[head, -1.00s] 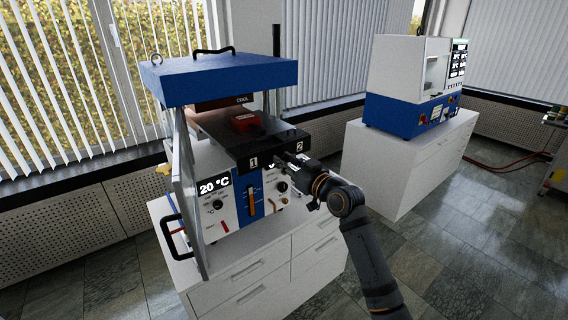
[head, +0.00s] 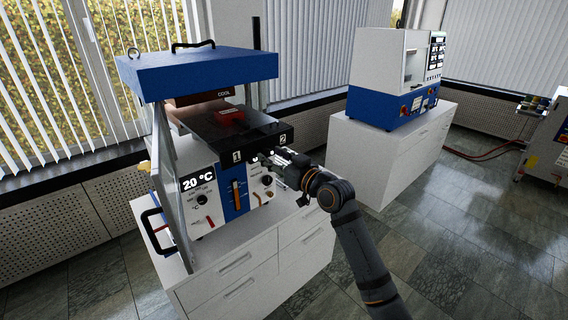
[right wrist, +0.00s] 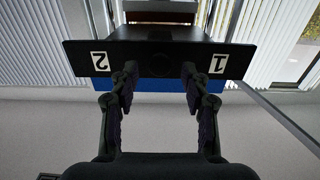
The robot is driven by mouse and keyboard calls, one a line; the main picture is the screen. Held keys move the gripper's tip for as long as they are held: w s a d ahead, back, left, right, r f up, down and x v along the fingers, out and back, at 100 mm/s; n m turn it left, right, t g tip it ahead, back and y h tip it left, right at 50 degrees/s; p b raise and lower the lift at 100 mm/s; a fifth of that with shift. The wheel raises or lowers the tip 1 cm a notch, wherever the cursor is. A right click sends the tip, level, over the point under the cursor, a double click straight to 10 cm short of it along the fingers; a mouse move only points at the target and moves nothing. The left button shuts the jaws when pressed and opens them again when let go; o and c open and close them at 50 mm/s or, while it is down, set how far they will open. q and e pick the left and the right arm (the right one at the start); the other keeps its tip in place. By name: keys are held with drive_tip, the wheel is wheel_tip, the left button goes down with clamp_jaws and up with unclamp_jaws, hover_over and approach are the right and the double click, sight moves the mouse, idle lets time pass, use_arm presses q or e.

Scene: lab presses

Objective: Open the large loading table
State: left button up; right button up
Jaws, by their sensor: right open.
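The large press stands on a white cabinet under a blue top plate (head: 197,70). Its black loading table (head: 238,138) has a front edge marked 1 and 2, and a small red block (head: 230,116) lies on it. The table sticks out at the front, past the control panel. My right gripper (head: 270,158) is open at the table's front edge. In the right wrist view the table's front (right wrist: 160,58) shows upside down, with the two fingers (right wrist: 160,78) apart between the 2 and the 1. Contact cannot be told. My left gripper is not in view.
The press's guard door (head: 172,185) with a black handle stands open at the left. A smaller blue and white press (head: 392,85) stands on another white cabinet at the right. The tiled floor (head: 440,240) between and in front is clear.

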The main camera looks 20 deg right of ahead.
drive_tip(key=v, duration=1)
drive_tip(key=shift+s, duration=0.35)
drive_tip(key=shift+d, duration=0.15)
